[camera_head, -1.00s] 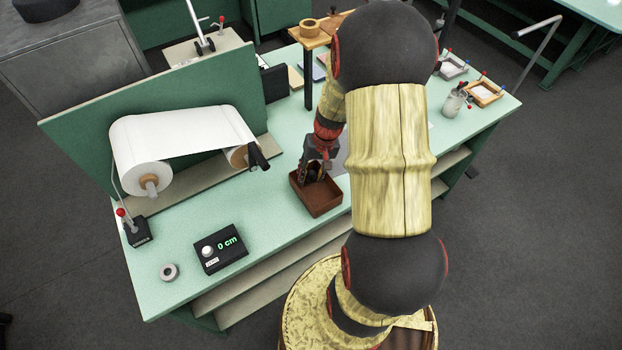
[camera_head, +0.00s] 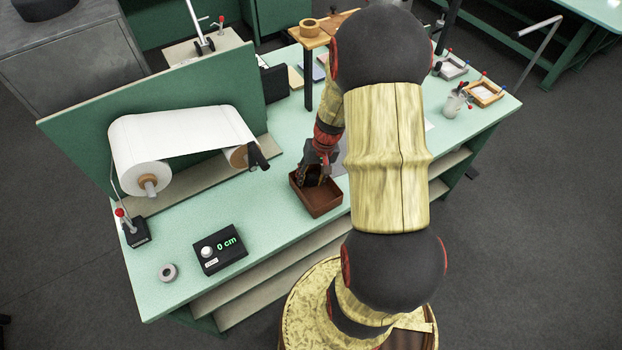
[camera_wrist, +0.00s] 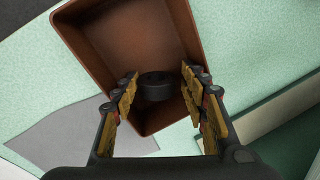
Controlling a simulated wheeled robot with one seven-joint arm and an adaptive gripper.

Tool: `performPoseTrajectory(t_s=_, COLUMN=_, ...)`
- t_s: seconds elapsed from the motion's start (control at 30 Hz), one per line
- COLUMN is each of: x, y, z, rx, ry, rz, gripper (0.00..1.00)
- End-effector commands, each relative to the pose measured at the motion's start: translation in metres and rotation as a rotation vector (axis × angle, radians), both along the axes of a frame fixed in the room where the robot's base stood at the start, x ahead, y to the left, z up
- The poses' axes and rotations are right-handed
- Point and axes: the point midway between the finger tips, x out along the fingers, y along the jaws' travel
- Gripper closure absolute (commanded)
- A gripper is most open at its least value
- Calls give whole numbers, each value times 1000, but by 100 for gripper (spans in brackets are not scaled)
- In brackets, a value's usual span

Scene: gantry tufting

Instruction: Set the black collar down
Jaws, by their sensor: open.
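The black collar (camera_wrist: 155,86) is a short dark ring in the wrist view. It is inside the brown open box (camera_wrist: 95,50), near the wall closest to my gripper. My gripper (camera_wrist: 165,95) is open, with its yellow-padded fingers on either side of the collar and a visible gap to each. In the head view my gripper (camera_head: 314,178) reaches down into the back of the brown box (camera_head: 322,204), which stands on the green bench. The collar is hard to make out there, dark between the fingers.
A display box reading 0 cm (camera_head: 220,250) and a grey ring (camera_head: 168,272) lie to the left. A white paper roll (camera_head: 180,140) stands behind them. Bench space left of the brown box is clear.

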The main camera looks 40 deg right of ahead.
Motion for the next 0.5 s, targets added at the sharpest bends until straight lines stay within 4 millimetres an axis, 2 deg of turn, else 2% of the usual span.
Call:
performPoseTrajectory(t_s=0.17, x=-1, y=-3, z=20, rx=-3, ry=-4, rz=0, gripper=56)
performPoseTrajectory(t_s=0.5, x=-9, y=-15, z=87, rx=-4, ry=-4, rz=0, gripper=56)
